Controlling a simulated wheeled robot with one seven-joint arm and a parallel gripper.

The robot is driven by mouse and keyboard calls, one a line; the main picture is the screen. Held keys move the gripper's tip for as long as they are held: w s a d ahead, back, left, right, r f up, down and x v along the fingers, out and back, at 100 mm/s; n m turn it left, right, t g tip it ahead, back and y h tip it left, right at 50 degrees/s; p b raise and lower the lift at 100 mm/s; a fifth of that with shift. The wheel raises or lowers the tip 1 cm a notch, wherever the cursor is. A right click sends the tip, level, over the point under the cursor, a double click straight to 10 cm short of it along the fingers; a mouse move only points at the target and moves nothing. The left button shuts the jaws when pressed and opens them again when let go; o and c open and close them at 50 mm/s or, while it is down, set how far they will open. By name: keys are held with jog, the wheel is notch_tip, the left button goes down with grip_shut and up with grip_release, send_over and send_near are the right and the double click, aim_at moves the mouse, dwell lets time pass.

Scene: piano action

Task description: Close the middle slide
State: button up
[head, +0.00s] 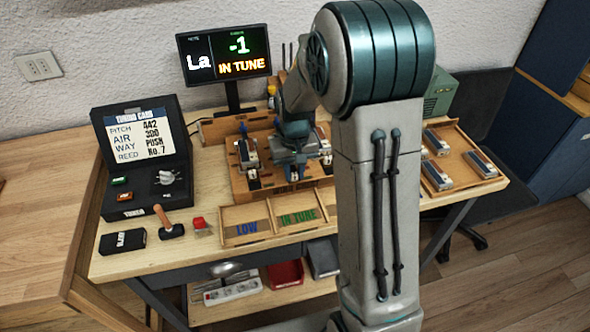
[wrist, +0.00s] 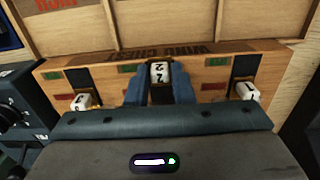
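The middle slide's white tab (wrist: 160,73), marked 2, stands at the wind chest (wrist: 110,62) in the wrist view. My gripper (wrist: 160,84) has its two blue fingers on either side of this tab, with no clear gap showing, and looks shut on it. The tab is level with a green mark, farther up the picture than the side tabs. The left white tab (wrist: 80,101) and right white tab (wrist: 247,91) sit lower, near red marks. In the head view my gripper (head: 294,170) is over the wind chest, and my arm hides part of it.
A monitor (head: 223,53) reads La, -1, IN TUNE. A tray marked LOW and IN TUNE (head: 272,238) lies in front of the chest. A tray of metal-topped blocks (head: 472,150) is on the right. A tuning case (head: 145,205), hammer (head: 168,228) and black block (head: 122,241) are on the left.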

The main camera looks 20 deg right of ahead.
grip_shut()
jog(key=shift+w, duration=1.95)
jog(key=shift+r, duration=0.1)
jog(key=o, duration=0.6)
grip_release()
jog(key=shift+w, duration=0.1)
jog(key=shift+c, duration=0.2)
notch_tip(320, 180, up, 14)
